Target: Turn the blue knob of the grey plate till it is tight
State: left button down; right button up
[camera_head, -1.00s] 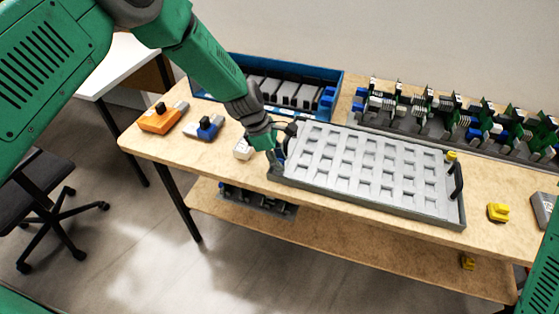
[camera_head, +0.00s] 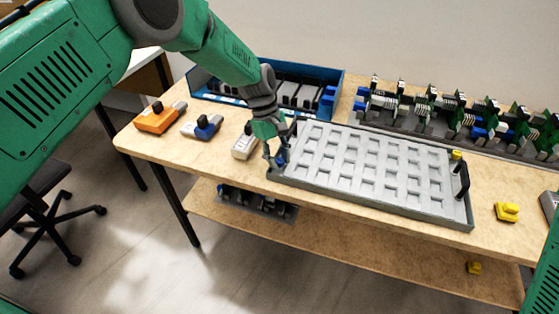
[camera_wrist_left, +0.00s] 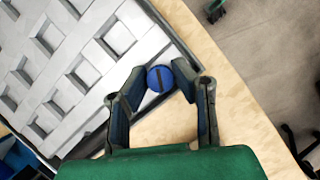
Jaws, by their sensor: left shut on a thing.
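The grey plate (camera_head: 368,210) is a flat tray with rows of square pockets, lying along the front of the table. Its pocketed face fills the upper left of the left wrist view (camera_wrist_left: 75,85). The blue knob (camera_wrist_left: 160,78) is round with a dark slot across its top, at the plate's near-left corner. My left gripper (camera_wrist_left: 157,80) has one finger on each side of the knob and is shut on it. In the head view the left gripper (camera_head: 276,158) points down at that corner and mostly hides the knob. My right gripper is out of view.
A yellow knob (camera_head: 456,155) and a black handle (camera_head: 462,181) are at the plate's right end. A blue bin (camera_head: 340,82) and a rack of circuit boards (camera_head: 450,130) stand behind. Orange (camera_head: 158,120), blue-grey (camera_head: 202,127) and white (camera_head: 243,147) pieces lie left of the gripper.

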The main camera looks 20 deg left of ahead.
pick_arm(q)
jog(key=shift+w+r+m, duration=0.1)
jog(key=shift+w+m, duration=0.05)
jog(key=shift+m, duration=0.15)
jog(key=c, duration=1.6)
grip_release()
jog(key=v, duration=1.2)
